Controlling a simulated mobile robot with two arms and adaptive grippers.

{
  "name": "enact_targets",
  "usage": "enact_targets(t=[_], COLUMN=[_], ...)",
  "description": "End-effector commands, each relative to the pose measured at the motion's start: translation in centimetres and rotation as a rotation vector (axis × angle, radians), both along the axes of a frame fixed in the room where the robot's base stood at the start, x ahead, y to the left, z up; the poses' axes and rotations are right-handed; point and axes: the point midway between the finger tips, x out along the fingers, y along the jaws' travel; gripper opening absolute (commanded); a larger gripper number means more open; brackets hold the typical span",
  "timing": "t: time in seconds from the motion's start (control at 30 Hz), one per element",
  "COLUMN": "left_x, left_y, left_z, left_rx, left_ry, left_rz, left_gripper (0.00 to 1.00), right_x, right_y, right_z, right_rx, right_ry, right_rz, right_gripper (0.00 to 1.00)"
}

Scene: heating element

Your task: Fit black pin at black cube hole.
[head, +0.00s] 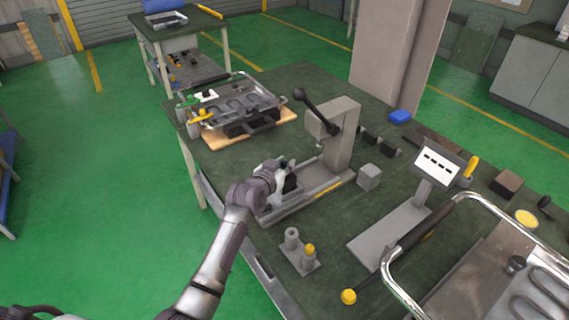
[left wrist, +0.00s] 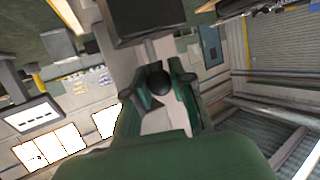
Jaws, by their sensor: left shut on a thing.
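My left gripper (head: 284,180) is at the low grey rail of the press, left of the press column. In the left wrist view its green fingers (left wrist: 158,92) close around a small black rounded piece (left wrist: 158,79), which looks like the black pin. A dark square block (left wrist: 142,20) is just beyond the fingertips; I cannot tell if it is the black cube or part of the press, and no hole shows. In the head view the held piece is mostly hidden by the gripper. Small dark blocks (head: 390,149) lie right of the press. My right gripper is not in view.
The grey press (head: 343,135) with its black lever (head: 318,115) rises beside my gripper. A grey cube (head: 369,176), a display stand (head: 437,164), a two-post fixture (head: 299,252) and a metal tray (head: 480,262) stand to the right and front. A wooden board fixture (head: 280,117) is behind.

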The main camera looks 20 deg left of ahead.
Motion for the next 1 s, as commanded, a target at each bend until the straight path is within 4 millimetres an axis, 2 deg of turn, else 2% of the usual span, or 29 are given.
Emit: enact_targets(t=[0.33, 0.37, 0.53, 0.87, 1.0], left_x=[0.0, 0.0, 0.0, -0.2, -1.4], left_y=[0.0, 0.0, 0.0, 0.0, 0.2], left_z=[-1.0, -1.0, -0.9, -0.8, -0.5], left_rx=[0.0, 0.0, 0.0, 0.0, 0.0], left_ry=[0.001, 0.0, 0.0, 0.0, 0.0], left_rz=[0.0, 0.0, 0.0, 0.0, 0.0], left_gripper=[0.0, 0.24, 0.52, 0.52, 0.52], right_x=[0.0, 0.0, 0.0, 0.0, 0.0], right_y=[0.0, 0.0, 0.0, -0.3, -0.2], right_z=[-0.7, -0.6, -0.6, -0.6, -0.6], right_rx=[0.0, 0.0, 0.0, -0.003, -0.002], right_ry=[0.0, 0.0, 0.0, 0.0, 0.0], right_rz=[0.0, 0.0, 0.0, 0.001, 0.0], right_gripper=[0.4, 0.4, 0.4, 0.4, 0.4])
